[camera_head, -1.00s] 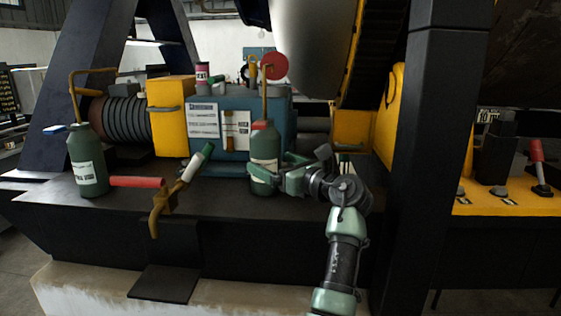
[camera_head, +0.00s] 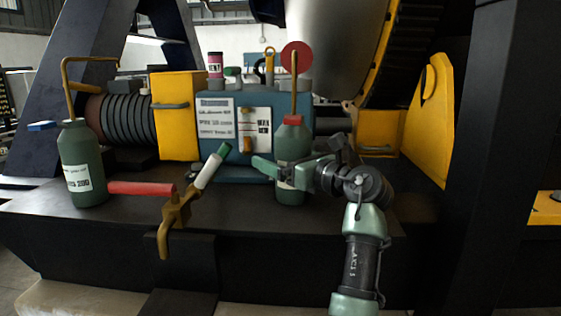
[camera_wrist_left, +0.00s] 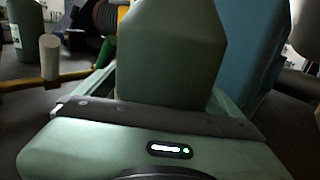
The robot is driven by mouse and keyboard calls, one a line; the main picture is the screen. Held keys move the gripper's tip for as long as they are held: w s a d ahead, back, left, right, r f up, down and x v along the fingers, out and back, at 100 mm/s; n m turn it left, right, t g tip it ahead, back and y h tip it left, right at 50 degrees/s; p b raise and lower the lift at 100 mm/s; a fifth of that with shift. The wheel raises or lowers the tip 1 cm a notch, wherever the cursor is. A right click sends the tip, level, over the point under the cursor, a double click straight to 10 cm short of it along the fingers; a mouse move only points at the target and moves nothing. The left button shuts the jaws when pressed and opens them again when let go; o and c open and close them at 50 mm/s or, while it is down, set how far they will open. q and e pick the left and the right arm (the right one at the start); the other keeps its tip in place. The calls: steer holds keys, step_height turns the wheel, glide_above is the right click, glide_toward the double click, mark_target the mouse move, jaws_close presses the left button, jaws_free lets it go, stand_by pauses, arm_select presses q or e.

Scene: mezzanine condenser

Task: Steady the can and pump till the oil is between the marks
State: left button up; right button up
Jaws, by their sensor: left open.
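A green can (camera_head: 291,145) with a red cap and a brass spout stands upright on the dark bench, against the blue box. My left gripper (camera_head: 284,172) is open at this can, one finger across its front. In the left wrist view the can (camera_wrist_left: 172,50) stands between the spread fingers; contact is unclear. My right gripper is not in view.
Another green can (camera_head: 78,165) with a bent brass spout stands at the left. A pink-labelled tin (camera_head: 215,65) stands on the blue box. A yellow block (camera_head: 180,120) and a ribbed cylinder lie behind. A dark pillar (camera_head: 490,150) closes off the right. The front bench (camera_head: 110,225) has bare room.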

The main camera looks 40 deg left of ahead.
arm_select(q)
steer(key=shift+d+r, duration=0.1)
steer(key=shift+d, duration=0.05)
steer(key=c, duration=0.5)
jaws_close()
stand_by(0.4)
